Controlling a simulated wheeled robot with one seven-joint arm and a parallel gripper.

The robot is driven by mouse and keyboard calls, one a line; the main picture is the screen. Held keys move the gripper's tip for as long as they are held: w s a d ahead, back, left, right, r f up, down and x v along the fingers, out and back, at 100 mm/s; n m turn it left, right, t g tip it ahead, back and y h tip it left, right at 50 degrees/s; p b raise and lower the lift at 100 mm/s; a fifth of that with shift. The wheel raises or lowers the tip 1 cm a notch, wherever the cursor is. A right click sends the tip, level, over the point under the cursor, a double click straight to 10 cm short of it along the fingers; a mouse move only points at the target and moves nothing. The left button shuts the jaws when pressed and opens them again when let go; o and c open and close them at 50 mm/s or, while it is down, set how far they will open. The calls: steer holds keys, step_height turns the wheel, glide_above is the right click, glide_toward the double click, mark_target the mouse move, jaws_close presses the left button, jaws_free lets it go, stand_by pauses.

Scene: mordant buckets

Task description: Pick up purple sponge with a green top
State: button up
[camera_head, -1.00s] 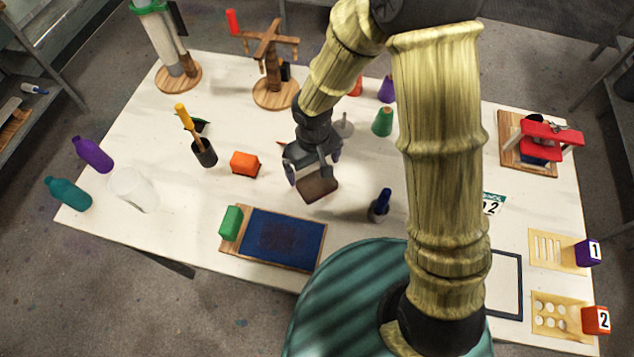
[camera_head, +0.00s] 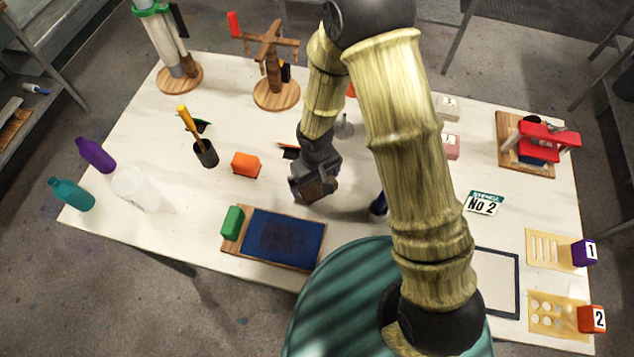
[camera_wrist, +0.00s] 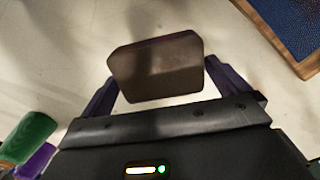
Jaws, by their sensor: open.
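My gripper (camera_head: 312,190) is above the middle of the table; its purple fingers also show in the wrist view (camera_wrist: 155,88), spread apart. A brown block (camera_wrist: 158,66) sits between them; I cannot tell whether they press on it. It also shows at the gripper in the head view (camera_head: 316,188). At the lower left of the wrist view are a green rounded shape (camera_wrist: 28,138) and a purple part (camera_wrist: 38,160) beside it, both cut by my gripper or the frame edge. I cannot tell whether they are one sponge. No purple sponge with a green top shows clearly.
A board with a blue pad (camera_head: 285,240) and a green block (camera_head: 232,221) lies front left. An orange block (camera_head: 245,164), a dark cup (camera_head: 205,154) and bottles (camera_head: 97,155) stand left. A dark blue upright thing (camera_head: 378,207) is close to my arm. A red press (camera_head: 545,137) stands right.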

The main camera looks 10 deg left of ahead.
stand_by(0.5)
steer(key=c, duration=0.9)
steer(key=shift+o, duration=0.2)
step_height(320, 180, up, 10)
steer(key=shift+b, duration=0.35)
steer(key=o, duration=0.4)
steer(key=shift+c, duration=1.3)
